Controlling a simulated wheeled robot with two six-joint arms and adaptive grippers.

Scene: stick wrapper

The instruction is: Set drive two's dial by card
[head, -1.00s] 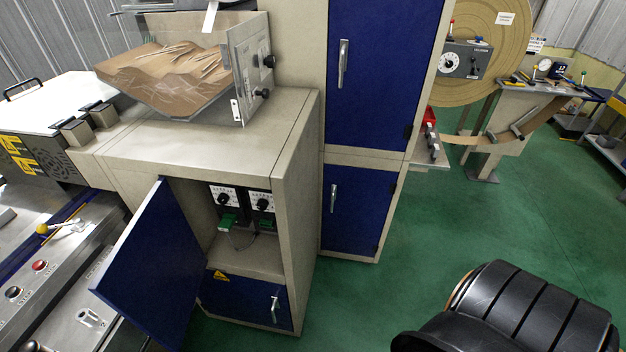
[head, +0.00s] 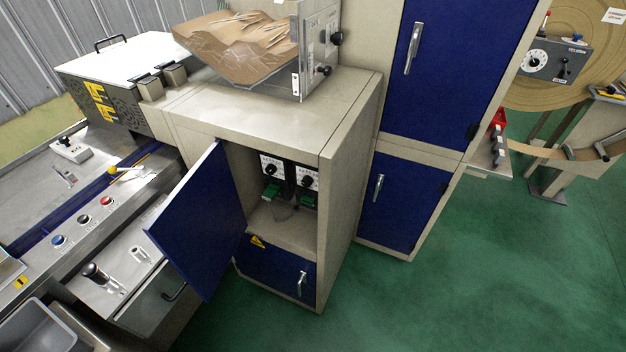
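Two drive units stand side by side inside the open cabinet in the head view. The left drive (head: 272,168) and the right drive (head: 306,179) each have a white scale plate with a black dial and a green block below. The scale markings are too small to read, and I cannot tell which one is drive two. The cabinet's blue door (head: 193,222) stands swung open to the left. A white label (head: 618,15) shows at the top right edge; I cannot tell whether it is the card. Neither of my grippers is in view.
A lower blue door (head: 275,270) with a yellow warning sign is shut. A tall cabinet with blue doors (head: 405,205) stands to the right. A machine bench with buttons (head: 83,219) lies left. The green floor (head: 440,300) in front is clear.

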